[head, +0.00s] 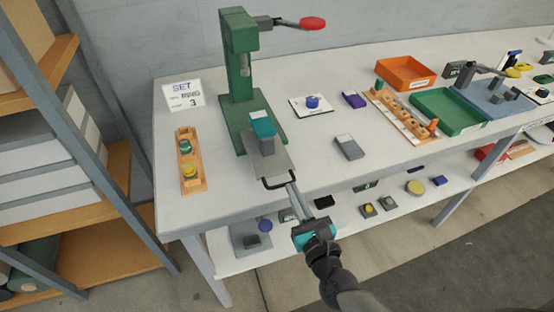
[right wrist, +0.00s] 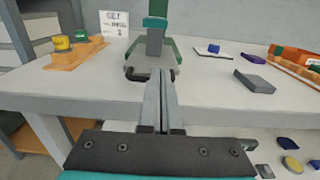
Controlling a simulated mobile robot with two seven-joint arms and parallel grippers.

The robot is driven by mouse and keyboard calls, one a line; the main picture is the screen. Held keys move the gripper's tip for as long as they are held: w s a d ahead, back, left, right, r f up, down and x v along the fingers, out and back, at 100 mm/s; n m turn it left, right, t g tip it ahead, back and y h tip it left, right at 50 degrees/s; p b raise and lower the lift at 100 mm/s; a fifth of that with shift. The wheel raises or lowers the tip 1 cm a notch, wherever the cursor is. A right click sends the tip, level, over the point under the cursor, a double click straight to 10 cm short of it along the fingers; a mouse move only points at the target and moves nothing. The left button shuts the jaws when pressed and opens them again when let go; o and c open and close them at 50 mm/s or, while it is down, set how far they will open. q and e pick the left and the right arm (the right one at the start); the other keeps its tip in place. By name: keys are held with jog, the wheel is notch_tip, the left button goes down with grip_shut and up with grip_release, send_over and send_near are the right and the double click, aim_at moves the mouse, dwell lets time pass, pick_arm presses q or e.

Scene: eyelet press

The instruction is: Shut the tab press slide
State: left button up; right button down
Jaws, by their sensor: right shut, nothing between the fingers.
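The green tab press (head: 238,62) stands at the back left of the table, with a red-knobbed lever (head: 312,23) pointing right. Its grey slide (head: 268,165) sticks out toward the table's front edge, with a black U-shaped handle (head: 275,184) at the near end. A grey block with a teal top (head: 262,128) stands on the slide. My right gripper (head: 294,188) is shut and empty, its fingertips close to the handle's right side. In the right wrist view the fingers (right wrist: 160,95) point at the slide's near end and cover part of the handle (right wrist: 136,74); contact cannot be told. My left gripper is not in view.
A wooden holder (head: 190,173) with green and yellow pieces and a SET card (head: 183,95) lie left of the press. A grey block (head: 349,147), purple block (head: 354,99) and blue knob piece (head: 312,102) lie right. Trays (head: 405,73) stand farther right.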

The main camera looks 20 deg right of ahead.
send_near(274, 150)
jog(key=w, duration=0.5)
jog(key=shift+w+a, duration=0.1)
jog(key=shift+w, duration=0.8)
jog(key=shift+w, duration=0.1)
